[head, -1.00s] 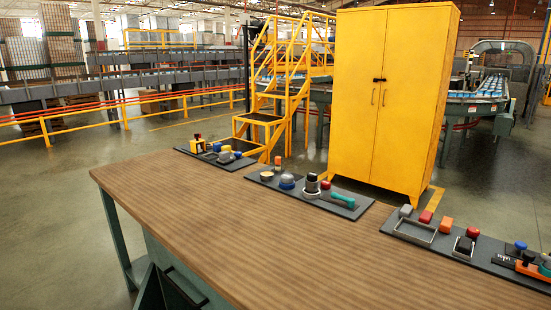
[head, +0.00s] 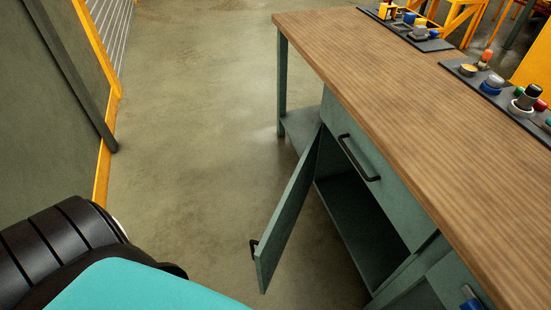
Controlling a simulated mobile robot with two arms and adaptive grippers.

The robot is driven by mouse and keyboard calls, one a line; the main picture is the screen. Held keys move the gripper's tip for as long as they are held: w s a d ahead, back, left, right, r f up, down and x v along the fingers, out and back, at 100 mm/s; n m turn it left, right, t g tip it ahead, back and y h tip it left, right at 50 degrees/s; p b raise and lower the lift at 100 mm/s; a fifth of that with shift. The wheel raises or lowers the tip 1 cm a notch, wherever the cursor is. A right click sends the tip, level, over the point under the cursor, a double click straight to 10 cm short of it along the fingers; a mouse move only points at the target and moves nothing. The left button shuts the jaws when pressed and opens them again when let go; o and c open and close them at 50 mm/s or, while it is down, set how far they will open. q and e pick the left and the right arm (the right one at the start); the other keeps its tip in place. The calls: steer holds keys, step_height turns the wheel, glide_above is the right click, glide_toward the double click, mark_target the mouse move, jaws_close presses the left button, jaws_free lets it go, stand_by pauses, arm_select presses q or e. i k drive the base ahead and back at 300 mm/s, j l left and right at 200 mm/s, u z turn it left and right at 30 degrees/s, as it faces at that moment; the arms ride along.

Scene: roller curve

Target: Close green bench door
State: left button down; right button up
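The green bench (head: 333,107) with a brown wooden top (head: 400,90) fills the right side of the head view. Its green door (head: 287,212) stands wide open, swung out from the cabinet into the floor space. A dark handle (head: 254,248) is near the door's free edge. The open cabinet shows a dark, empty-looking inside (head: 350,235). A closed drawer (head: 370,165) with a dark bar handle sits above the opening. Neither of my grippers is in view. A black and teal part at the lower left appears to be mine.
Trays of small tools (head: 408,28) and (head: 500,95) lie along the bench's far edge. A dark panel with a yellow edge (head: 104,150) stands at the left. The concrete floor (head: 190,120) between it and the bench is clear.

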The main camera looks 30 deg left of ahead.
mark_target(269, 251)
steer(key=j+z, duration=0.1)
steer(key=j, duration=0.95)
steer(key=k+j+z, duration=0.15)
steer(key=j, duration=0.9)
steer(key=i, duration=0.05)
